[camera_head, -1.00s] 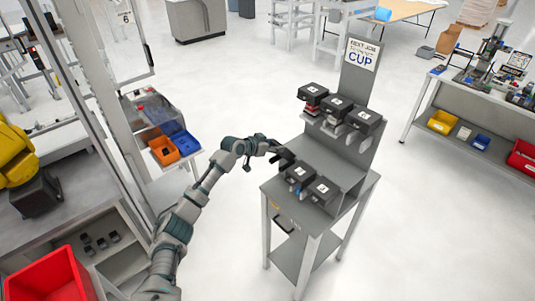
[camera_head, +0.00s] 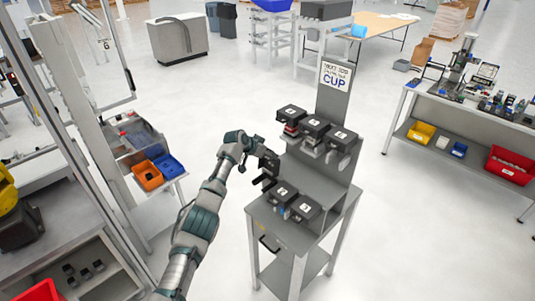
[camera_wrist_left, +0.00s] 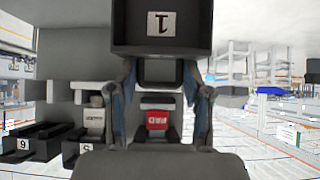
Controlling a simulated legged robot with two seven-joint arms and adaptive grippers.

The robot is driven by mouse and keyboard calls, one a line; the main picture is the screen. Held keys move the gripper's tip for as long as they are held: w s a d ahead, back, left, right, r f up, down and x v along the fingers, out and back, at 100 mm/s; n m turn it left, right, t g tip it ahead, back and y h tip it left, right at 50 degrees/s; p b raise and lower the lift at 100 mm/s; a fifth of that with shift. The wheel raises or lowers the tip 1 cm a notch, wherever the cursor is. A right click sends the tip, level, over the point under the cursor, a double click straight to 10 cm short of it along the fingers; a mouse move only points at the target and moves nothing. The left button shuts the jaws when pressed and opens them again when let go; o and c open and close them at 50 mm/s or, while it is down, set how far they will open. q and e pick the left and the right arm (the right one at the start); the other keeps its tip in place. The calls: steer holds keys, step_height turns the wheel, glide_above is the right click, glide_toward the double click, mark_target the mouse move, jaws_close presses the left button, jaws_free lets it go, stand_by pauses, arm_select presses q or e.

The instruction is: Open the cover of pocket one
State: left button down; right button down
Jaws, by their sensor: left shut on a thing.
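The cover of pocket one is the black box top with an upside-down "1" label (camera_wrist_left: 162,24) at the top of the left wrist view. In the head view it seems to be the left cover of the upper row (camera_head: 291,112). My left gripper (camera_head: 268,172) is at the stand's left side, below that cover. In the wrist view its two fingers (camera_wrist_left: 161,100) flank the dark part under the label and are shut on it. A red item (camera_wrist_left: 157,121) shows between the fingers, inside the pocket. My right gripper is in neither view.
Two more covers, the middle one (camera_head: 314,124) and the right one (camera_head: 340,136), complete the upper row. Lower covers (camera_head: 305,208) sit close below my gripper. The grey stand (camera_head: 338,90) rises behind. Orange and blue bins (camera_head: 147,176) stand left; open floor surrounds the stand.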

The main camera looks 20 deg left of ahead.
arm_select(q)
steer(key=shift+w+d+g, duration=0.15)
steer(key=shift+w+g, duration=0.2)
steer(key=shift+g, duration=0.05)
stand_by(0.4)
steer(key=c, duration=0.7)
jaws_free()
steer(key=shift+w+f, duration=0.1)
steer(key=shift+o, duration=0.2)
steer(key=shift+v, duration=0.8)
steer(key=v, duration=1)
